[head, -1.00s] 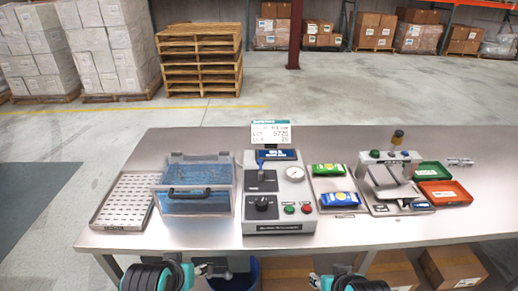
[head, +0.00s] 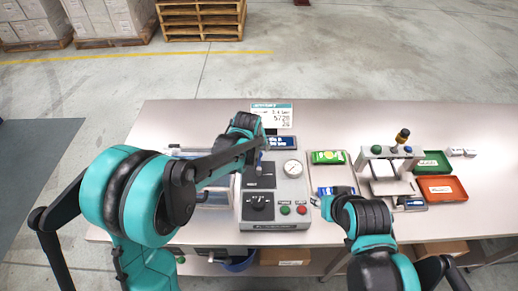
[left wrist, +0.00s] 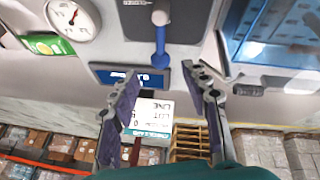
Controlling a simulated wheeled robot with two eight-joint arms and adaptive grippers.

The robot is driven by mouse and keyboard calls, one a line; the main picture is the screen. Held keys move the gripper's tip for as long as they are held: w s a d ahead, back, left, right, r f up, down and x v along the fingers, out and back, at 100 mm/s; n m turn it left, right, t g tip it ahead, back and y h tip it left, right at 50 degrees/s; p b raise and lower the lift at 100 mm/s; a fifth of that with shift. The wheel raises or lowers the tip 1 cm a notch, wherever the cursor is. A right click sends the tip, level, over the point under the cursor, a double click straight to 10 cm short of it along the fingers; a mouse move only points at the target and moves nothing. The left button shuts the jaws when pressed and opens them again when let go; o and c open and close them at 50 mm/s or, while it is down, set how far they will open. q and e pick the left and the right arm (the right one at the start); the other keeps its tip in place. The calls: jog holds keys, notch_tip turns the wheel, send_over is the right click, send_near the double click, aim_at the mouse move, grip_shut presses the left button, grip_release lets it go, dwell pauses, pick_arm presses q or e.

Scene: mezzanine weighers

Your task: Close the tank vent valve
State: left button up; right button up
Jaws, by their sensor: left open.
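A short blue valve lever (left wrist: 160,45) on a pale round pivot stands on the grey control unit (head: 278,218). In the left wrist view it points toward the camera's lower edge, between and just beyond my open left fingers (left wrist: 163,78), with no clear contact. The clear tank with blue contents (left wrist: 285,35) is beside the unit, mostly hidden by my left arm in the head view. My right gripper (head: 320,203) is low by the unit's right side; its fingers are unclear.
Packets, a weigher (head: 390,170) and green and orange trays (head: 442,189) are to the right.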

aim_at(258, 154)
pick_arm(q)
jog(key=b+x, duration=0.1)
jog(key=x, duration=0.5)
grip_shut()
